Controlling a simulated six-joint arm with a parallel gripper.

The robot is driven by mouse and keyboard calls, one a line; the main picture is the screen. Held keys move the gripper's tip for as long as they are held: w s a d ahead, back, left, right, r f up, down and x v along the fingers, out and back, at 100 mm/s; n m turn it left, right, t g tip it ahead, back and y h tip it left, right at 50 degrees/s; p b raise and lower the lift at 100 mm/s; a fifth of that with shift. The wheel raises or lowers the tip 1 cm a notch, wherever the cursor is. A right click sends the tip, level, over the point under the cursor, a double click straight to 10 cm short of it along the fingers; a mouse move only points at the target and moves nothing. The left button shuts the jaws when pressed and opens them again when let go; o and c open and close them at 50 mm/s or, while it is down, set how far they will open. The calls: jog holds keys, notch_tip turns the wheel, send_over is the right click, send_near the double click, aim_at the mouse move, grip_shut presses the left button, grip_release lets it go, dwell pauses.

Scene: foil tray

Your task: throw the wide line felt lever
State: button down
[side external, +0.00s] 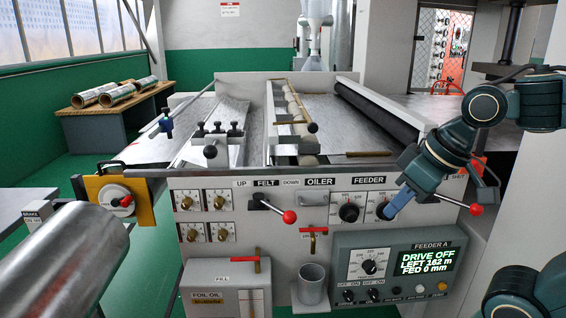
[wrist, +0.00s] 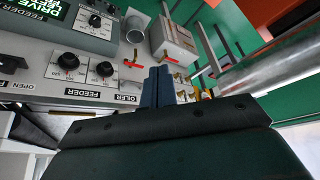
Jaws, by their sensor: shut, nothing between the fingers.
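In the wrist view my shut blue-grey fingers (wrist: 158,74) point towards the panel. I cannot make out the felt lever there; the fingers cover part of the panel.
Below are a metal cup (side external: 311,284), the foil oil box (side external: 225,288) and a control box (side external: 350,240) reading DRIVE OFF. Another red-knobbed lever (side external: 476,209) stands at right.

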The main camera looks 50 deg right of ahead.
jog(key=w+d+f+y, duration=0.1)
jog(key=w+d+y, duration=0.1)
jog(key=w+d, duration=0.4)
jog(key=w+d+f+m+y, duration=0.1)
jog(key=w+d+f+y, duration=0.1)
jog(key=w+d, duration=0.5)
jog(key=w, duration=0.5)
jog(key=shift+w+d+f, duration=0.2)
jog(key=shift+w+d, duration=0.05)
jog(key=shift+w, duration=0.1)
jog(key=shift+f, duration=0.1)
jog(key=w+a+f, duration=0.5)
jog(key=a+f, duration=0.2)
jog(key=f, duration=0.2)
jog(key=shift+a, duration=0.25)
